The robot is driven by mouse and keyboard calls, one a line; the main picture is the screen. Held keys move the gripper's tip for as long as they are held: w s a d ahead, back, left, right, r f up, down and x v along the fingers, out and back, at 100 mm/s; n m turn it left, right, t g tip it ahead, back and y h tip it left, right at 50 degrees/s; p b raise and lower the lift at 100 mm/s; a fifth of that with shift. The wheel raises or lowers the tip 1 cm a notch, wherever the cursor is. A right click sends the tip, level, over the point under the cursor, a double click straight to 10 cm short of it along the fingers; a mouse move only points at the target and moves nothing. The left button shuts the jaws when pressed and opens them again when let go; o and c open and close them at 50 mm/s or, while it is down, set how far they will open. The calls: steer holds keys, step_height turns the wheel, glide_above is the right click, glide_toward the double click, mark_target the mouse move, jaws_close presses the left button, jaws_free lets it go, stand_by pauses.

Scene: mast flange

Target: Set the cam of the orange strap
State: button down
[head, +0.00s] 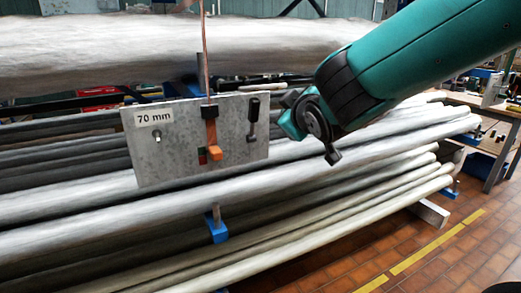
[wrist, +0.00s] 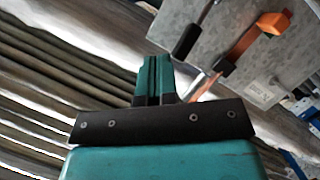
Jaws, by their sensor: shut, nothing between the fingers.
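The orange strap (head: 211,130) runs down the front of a grey metal plate (head: 150,165) marked 70 mm. An orange block (head: 208,153), seemingly the cam's lever, sticks out at its lower end; it also shows in the wrist view (wrist: 275,22). A small red and green mark (head: 202,156) is just left of the block. A black-handled lever (head: 253,108) is on the plate right of the strap; its handle shows in the wrist view (wrist: 186,40). My gripper (wrist: 153,76) is shut and empty, right of the plate in the head view and apart from it.
Long grey poles (head: 350,155) lie stacked behind and below the plate, and a thick one (head: 150,45) crosses above. A thin copper-coloured line (head: 203,50) hangs above the strap. A bolt (head: 157,136) is left on the plate. Tiled floor (head: 420,250) is open at lower right.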

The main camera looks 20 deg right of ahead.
mark_target(254, 114)
steer(key=s+a+f+n+t+y+b, duration=0.3)
steer(key=s+f+n+t+y+b, duration=0.25)
steer(key=n+b, duration=0.55)
steer(key=shift+n+h, duration=0.6)
steer(key=shift+h, duration=0.05)
steer(key=p+x, duration=1.1)
steer(key=x, duration=0.2)
steer(key=shift+d+f, duration=0.15)
steer(key=shift+f, duration=0.05)
steer(key=shift+w+f+p, duration=0.1)
steer(key=shift+w+p, duration=0.25)
steer(key=shift+w, duration=0.3)
